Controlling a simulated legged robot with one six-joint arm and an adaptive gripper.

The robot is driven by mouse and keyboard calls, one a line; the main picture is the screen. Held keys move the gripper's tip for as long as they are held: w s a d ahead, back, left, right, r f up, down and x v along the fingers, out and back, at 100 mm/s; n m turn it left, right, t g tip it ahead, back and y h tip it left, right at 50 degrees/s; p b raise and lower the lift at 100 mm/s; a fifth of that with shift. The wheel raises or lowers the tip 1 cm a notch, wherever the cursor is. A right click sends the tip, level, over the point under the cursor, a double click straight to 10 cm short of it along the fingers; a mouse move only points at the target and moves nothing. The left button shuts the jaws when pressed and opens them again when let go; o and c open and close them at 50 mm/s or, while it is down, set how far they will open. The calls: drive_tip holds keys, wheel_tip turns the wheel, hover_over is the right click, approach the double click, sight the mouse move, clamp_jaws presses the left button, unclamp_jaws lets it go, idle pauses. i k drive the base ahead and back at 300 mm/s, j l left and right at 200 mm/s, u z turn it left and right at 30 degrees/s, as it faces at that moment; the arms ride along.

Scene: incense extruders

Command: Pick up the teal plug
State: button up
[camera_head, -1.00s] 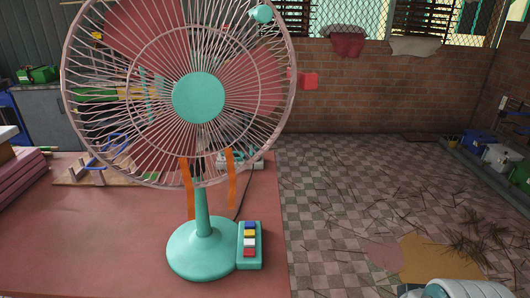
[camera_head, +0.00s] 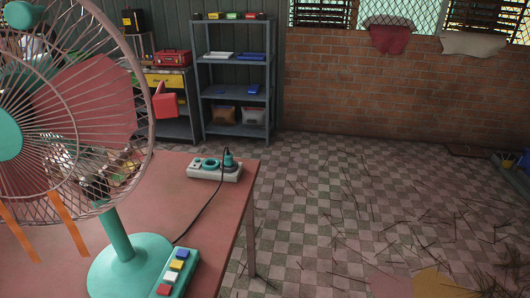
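The teal plug (camera_head: 228,158) stands upright at the right end of a pale grey power strip (camera_head: 214,174) and seems to be seated in it. The strip lies near the back right corner of the red table (camera_head: 222,222). A round teal socket or ring sits on the strip left of the plug. My gripper is not in view.
The caged fan fills the left side, with orange ribbons (camera_head: 68,226) hanging from it. A red blocky thing (camera_head: 166,103) is beside its cage. A grey shelf (camera_head: 235,87) stands behind. Checkered floor (camera_head: 330,205) with scattered sticks lies right of the table.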

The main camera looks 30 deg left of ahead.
sight(229, 162)
drive_tip(key=i+u, duration=0.25)
drive_tip(key=i, duration=0.2)
drive_tip(key=i+l+u, duration=0.25)
drive_tip(key=i, duration=0.25)
drive_tip(key=i+l+u, duration=0.1)
drive_tip(key=i+u, duration=0.15)
drive_tip(key=i, duration=0.2)
drive_tip(key=i+j+u, duration=0.2)
drive_tip(key=i+u, duration=0.2)
drive_tip(key=i+j+u, duration=0.1)
drive_tip(key=i+u, duration=0.3)
drive_tip(key=i, duration=0.15)
drive_tip(key=i+l+u, duration=0.1)
drive_tip(key=i+u, duration=0.3)
drive_tip(key=i, duration=0.1)
